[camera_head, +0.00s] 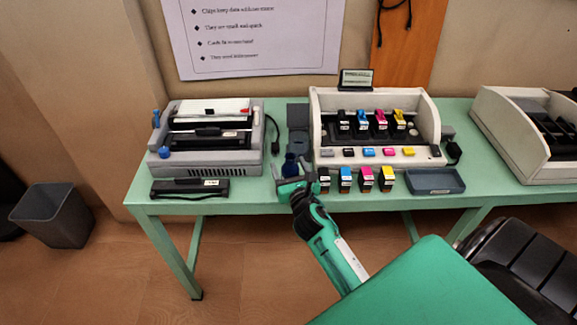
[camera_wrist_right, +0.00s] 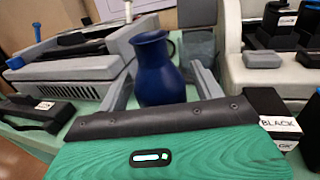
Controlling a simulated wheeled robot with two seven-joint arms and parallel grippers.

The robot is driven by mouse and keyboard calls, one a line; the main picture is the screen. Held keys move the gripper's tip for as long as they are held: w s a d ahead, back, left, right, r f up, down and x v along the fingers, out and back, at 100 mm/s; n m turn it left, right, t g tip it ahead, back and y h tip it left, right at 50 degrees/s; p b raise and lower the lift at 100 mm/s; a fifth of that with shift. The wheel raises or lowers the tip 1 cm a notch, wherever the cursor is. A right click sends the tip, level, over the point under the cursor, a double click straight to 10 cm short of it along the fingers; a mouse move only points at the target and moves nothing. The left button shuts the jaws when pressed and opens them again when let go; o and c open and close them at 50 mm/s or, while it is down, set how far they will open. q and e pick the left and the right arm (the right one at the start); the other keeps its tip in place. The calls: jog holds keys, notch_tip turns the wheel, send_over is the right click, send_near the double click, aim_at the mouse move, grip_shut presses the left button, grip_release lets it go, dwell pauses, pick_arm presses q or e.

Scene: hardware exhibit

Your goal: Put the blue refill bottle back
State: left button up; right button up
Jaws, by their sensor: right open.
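The blue refill bottle (camera_head: 290,164) stands upright on the green table (camera_head: 245,198), between the grey printer on the left and the white cartridge printer on the right. In the wrist view the dark blue bottle (camera_wrist_right: 158,75) shows its round neck and body, and its base is hidden. My right gripper (camera_head: 291,178) is at the table's front edge. It is open, with one grey finger on each side of the bottle; I cannot tell whether they touch it. A blue-grey holder (camera_head: 298,116) stands just behind the bottle. My left gripper is not in view.
Several ink cartridges (camera_head: 366,179) stand in a row right of my gripper, close by; a black one (camera_wrist_right: 272,108) is near. A blue-grey tray (camera_head: 435,181) lies further right. The white printer (camera_head: 325,105) is right.

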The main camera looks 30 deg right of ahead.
jog(key=s+a+f+m+g+y, duration=0.25)
jog(key=s+a+m+g, duration=0.2)
jog(key=s+m, duration=0.55)
jog(key=s+a+f+m+g+y+b, duration=0.1)
jog(key=s+a+f+m+g, duration=0.35)
jog(key=s+m, duration=0.65)
jog(key=s+a+f+m+g+y, duration=0.25)
jog(key=s+m+g, duration=0.25)
jog(key=s+m, duration=0.5)
notch_tip(320, 180, down, 27)
jog(key=a+g+p, duration=0.1)
jog(key=p, duration=0.2)
pick_arm(q)
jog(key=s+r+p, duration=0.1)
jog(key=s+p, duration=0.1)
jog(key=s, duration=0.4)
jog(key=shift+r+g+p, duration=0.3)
jog(key=shift+p, duration=0.1)
pick_arm(e)
jog(key=s+d+f, duration=0.1)
jog(key=s+f, duration=0.8)
jog(key=s, duration=0.1)
jog(key=s+d+f+g+h, duration=0.1)
jog(key=s+d+f, duration=0.1)
jog(key=s+f, duration=0.6)
jog(key=shift+s+d+f+n, duration=0.3)
jog(key=shift+s+f, duration=0.05)
jog(key=shift+s, duration=0.55)
